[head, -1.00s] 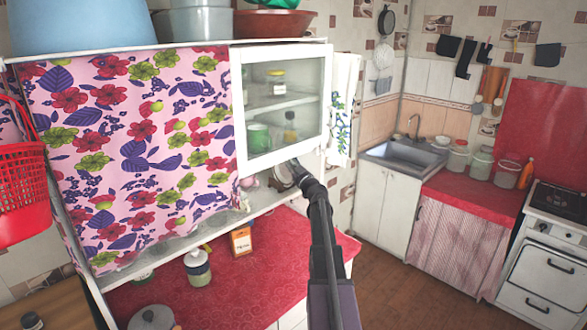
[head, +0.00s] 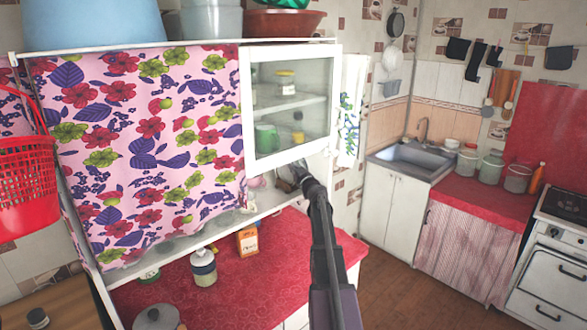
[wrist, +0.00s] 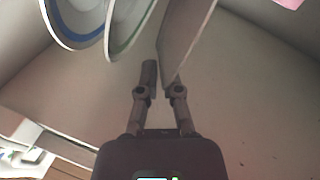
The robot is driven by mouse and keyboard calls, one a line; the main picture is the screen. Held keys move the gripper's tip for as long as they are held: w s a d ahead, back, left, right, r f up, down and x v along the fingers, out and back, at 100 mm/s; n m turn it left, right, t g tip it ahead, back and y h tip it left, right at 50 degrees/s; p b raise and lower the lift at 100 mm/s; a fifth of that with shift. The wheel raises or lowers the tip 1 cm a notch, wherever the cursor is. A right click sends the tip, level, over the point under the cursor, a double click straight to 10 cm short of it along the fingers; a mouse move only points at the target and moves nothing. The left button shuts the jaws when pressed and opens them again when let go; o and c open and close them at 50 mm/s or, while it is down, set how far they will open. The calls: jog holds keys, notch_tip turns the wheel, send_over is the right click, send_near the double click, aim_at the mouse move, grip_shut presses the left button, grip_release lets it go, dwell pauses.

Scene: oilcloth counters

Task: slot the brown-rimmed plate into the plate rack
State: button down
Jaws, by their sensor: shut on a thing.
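In the wrist view my gripper (wrist: 163,78) is shut on a pale plate (wrist: 189,42), which stands nearly edge-on and runs up from the fingers. Its rim colour cannot be made out, so I cannot confirm that it is brown. Two other upright plates, one blue-rimmed (wrist: 58,32) and one green-rimmed (wrist: 113,40), stand to the left, apart from the fingers. The rack itself cannot be made out. In the head view my gripper (head: 297,172) reaches into the open shelf under the glass-door cabinet, and the plate is mostly hidden there.
The glass-door cabinet (head: 290,100) hangs just above my gripper. A flowered curtain (head: 140,150) covers the shelf's left side. Below, the red counter (head: 240,285) holds an orange box (head: 247,240) and a jar (head: 203,268). A sink (head: 412,155) is at right.

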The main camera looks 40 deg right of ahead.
jog(key=shift+f, duration=0.2)
dwell(0.5)
jog(key=c, duration=0.7)
grip_release()
jog(key=shift+r, duration=0.25)
jog(key=shift+s+r+p, duration=0.15)
jog(key=shift+r+p, duration=0.6)
jog(key=shift+p, duration=0.1)
jog(key=s, duration=0.9)
jog(key=s+d, duration=0.1)
jog(key=s, duration=0.4)
jog(key=shift+s+d+r+p, duration=0.1)
jog(key=shift+s+r+p, duration=0.25)
